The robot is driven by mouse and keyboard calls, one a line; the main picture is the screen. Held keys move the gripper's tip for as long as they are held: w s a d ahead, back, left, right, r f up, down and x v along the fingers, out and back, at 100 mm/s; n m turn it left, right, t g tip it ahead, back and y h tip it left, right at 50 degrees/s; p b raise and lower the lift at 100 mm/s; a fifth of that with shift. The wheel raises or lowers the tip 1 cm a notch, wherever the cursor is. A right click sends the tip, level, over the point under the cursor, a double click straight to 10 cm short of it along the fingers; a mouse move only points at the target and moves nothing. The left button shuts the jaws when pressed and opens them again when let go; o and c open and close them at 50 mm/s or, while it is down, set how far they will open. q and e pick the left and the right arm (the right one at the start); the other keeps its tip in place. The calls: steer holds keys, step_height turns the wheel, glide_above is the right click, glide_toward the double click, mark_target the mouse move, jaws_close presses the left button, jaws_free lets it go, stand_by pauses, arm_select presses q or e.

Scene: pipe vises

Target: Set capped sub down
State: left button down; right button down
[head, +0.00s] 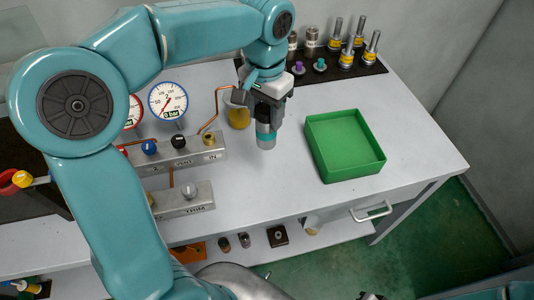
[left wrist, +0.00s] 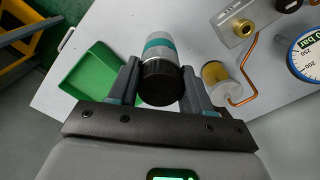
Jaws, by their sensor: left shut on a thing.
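The capped sub (head: 265,139) is a grey cylinder with a teal band. In the left wrist view the sub (left wrist: 160,50) shows its black cap (left wrist: 161,83) towards the camera. My left gripper (head: 265,118) is shut on the sub, with one finger on each side of it in the left wrist view (left wrist: 160,87). The sub hangs upright over the white bench top (head: 245,180), left of the green tray (head: 352,172). I cannot tell whether its lower end touches the bench.
A manifold block (head: 180,158) with knobs, a THIM block (head: 182,205) and two gauges stand left of the sub. A yellow-filled cup (head: 238,117) with a copper pipe is close beside the gripper. A dark rack (head: 365,68) of fittings is at the back. Bench right of the tray is clear.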

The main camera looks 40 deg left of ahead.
mark_target(266, 139)
arm_select(q)
step_height(266, 139, down, 8)
steer(key=shift+s+a+f, duration=0.1)
steer(key=shift+f, duration=0.3)
step_height(266, 139, down, 5)
steer(key=shift+s+r+b, duration=0.1)
steer(key=shift+b, duration=0.3)
steer(key=shift+c, duration=2.4)
jaws_free()
steer(key=shift+r, duration=0.1)
